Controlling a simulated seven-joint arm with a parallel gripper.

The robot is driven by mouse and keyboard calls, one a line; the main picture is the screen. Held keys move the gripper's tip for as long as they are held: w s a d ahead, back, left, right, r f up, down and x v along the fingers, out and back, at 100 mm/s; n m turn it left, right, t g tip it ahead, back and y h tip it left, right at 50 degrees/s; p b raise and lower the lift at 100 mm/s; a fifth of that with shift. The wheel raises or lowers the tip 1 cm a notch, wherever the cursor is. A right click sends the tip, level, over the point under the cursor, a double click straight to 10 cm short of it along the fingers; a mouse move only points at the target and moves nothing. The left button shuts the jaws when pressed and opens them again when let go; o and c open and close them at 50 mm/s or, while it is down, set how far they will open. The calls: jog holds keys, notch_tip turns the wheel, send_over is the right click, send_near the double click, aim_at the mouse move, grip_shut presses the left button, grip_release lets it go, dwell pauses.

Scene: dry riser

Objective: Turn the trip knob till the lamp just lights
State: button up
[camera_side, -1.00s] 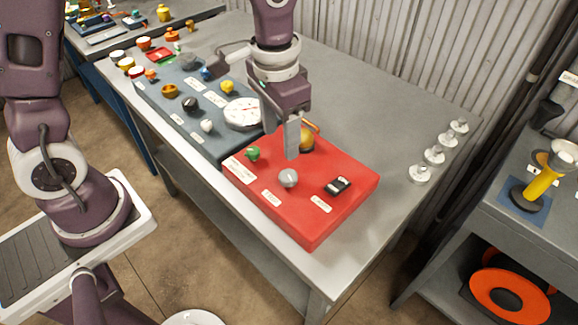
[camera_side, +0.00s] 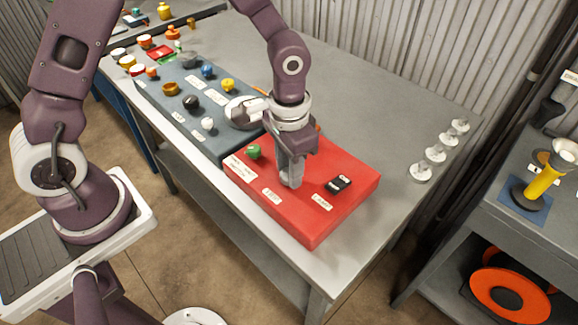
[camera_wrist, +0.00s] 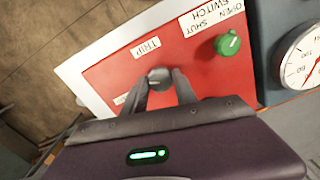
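The grey trip knob (camera_wrist: 158,77) stands on the red panel (camera_wrist: 110,75), beside a label reading TRIP (camera_wrist: 146,48). My gripper (camera_wrist: 159,80) is down at the knob, with one finger on each side of it in the wrist view. I cannot tell whether the fingers press on it. In the side view my gripper (camera_side: 290,180) points down onto the red panel (camera_side: 330,222) and mostly hides the knob. An amber dome, which may be the lamp, is hidden behind my gripper; whether it is lit cannot be seen.
A green knob (camera_side: 253,152) is left of my gripper, and a black switch (camera_side: 338,184) is to its right. A blue-grey panel (camera_side: 170,95) with several knobs and a dial gauge (camera_side: 243,112) adjoins the red panel. Several clear, silvery pieces (camera_side: 421,172) stand at the bench's right.

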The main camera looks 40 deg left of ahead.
grip_shut()
jog(key=shift+m, duration=0.6)
jog(key=o, duration=0.7)
grip_release()
jog(key=shift+o, duration=0.2)
notch_tip(320, 180, up, 7)
jog(key=shift+r, duration=0.1)
